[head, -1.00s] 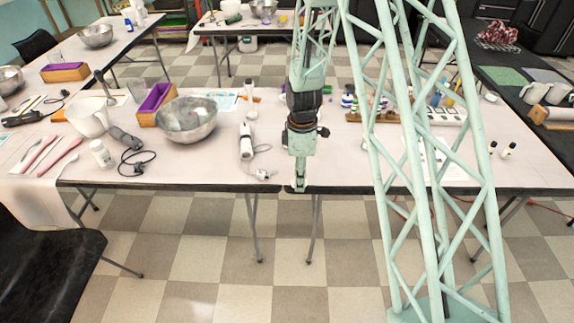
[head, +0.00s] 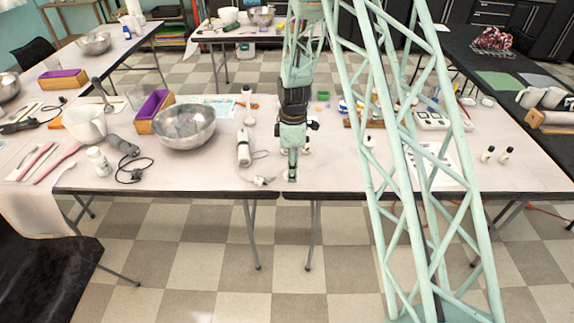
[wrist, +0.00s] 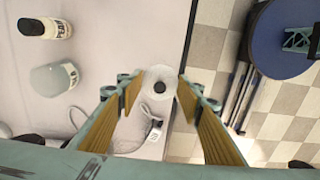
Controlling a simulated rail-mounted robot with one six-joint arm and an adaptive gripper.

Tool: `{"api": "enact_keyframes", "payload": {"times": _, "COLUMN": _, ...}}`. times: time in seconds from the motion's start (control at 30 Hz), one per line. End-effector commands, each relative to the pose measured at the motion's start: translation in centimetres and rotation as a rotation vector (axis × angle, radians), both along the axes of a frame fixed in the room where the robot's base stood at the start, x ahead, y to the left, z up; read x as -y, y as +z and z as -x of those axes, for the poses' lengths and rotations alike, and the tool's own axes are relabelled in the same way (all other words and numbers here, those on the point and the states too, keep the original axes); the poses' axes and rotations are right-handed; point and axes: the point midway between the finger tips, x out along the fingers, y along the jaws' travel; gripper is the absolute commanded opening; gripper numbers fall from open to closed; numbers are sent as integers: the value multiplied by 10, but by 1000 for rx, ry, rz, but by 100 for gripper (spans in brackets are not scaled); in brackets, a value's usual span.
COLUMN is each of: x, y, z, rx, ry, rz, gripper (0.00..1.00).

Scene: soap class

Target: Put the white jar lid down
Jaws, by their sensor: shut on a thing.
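The white jar lid (wrist: 147,79), a pale round disc with a dark centre, sits between the fingertips of my gripper (wrist: 155,90) in the wrist view. My gripper is shut on it, one finger on each side. In the head view my gripper (head: 291,176) points down over the front edge strip of the table, and the lid cannot be made out there. Whether the lid touches the table is unclear. A pale jar with a lettered label (wrist: 54,79) stands farther in on the table in the wrist view.
A dark-capped bottle (wrist: 45,28) stands beyond the jar. A white corded tool (head: 244,150) and its plug (head: 262,181) lie left of my gripper. A metal bowl (head: 184,128) is farther left. The table's front edge (head: 340,195) is close, with floor beyond.

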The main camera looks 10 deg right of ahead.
Motion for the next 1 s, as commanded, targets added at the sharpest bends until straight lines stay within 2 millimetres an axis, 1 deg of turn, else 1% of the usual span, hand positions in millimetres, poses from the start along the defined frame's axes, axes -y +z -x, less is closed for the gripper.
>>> {"api": "enact_keyframes", "payload": {"times": 0.03, "x": 0, "y": -2, "z": -10, "rx": 2, "ry": 0, "rz": 0, "gripper": 28}}
{"api": "enact_keyframes", "payload": {"times": 0.3, "x": 0, "y": -6, "z": -52, "rx": 2, "ry": 0, "rz": 0, "gripper": 28}}
{"api": "enact_keyframes", "payload": {"times": 0.5, "x": 0, "y": -8, "z": -74, "rx": 0, "ry": 0, "rz": 0, "gripper": 28}}
{"api": "enact_keyframes", "payload": {"times": 0.67, "x": 0, "y": -7, "z": -82, "rx": 1, "ry": 0, "rz": 0, "gripper": 28}}
{"api": "enact_keyframes", "payload": {"times": 1.0, "x": 0, "y": -8, "z": -82, "rx": 1, "ry": 0, "rz": 0, "gripper": 28}}
